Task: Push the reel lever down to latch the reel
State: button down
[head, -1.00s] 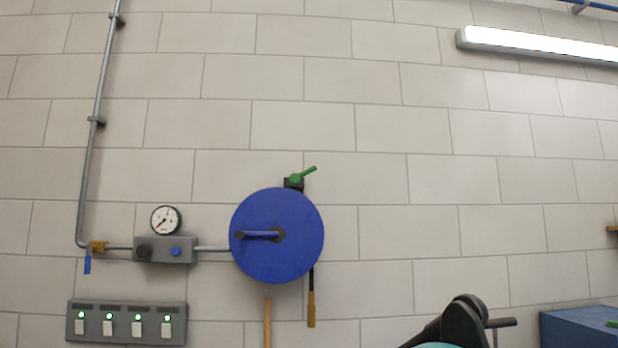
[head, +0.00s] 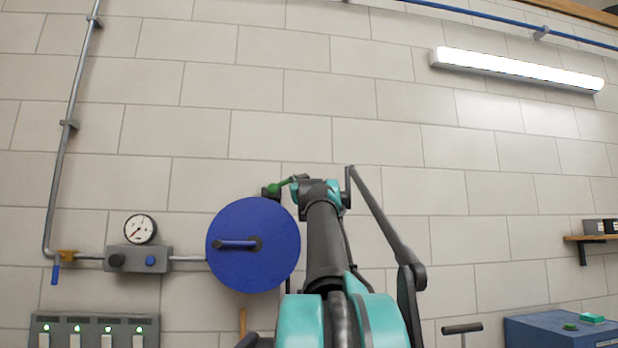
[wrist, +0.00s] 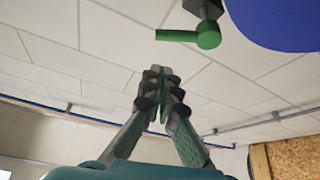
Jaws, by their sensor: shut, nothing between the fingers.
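The blue reel (head: 228,268) is a round disc on the tiled wall, with a blue crank handle (head: 238,244) on its face. The green reel lever (head: 281,186) sits on a dark block at the reel's top right and slants up to the right; its far end is at or behind my wrist. The wrist view also shows the lever (wrist: 206,36) and part of the reel (wrist: 275,22). My gripper (wrist: 160,74) is shut and empty. Its fingertips are below the lever in the wrist view, apart from it in the picture. The head view hides the fingers behind my arm.
A pressure gauge (head: 140,229), a grey valve box (head: 138,259) and a pipe (head: 70,130) are left of the reel. A switch panel (head: 92,329) is below. A blue cabinet (head: 550,335) and a shelf (head: 590,238) are at right. The upper wall is mostly bare.

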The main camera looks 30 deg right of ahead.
notch_tip(320, 180, up, 3)
jog(key=s, duration=0.1)
notch_tip(320, 180, up, 4)
send_over(282, 184)
jog(key=s+d, duration=0.2)
jog(key=s, duration=0.2)
jog(key=f, duration=0.1)
jog(key=d+f, duration=0.1)
jog(key=w+f, duration=0.1)
jog(key=shift+w+d+f+n+t, duration=0.1)
jog(key=shift+d+f+n+t, duration=0.1)
jog(key=shift+n+t, duration=0.1)
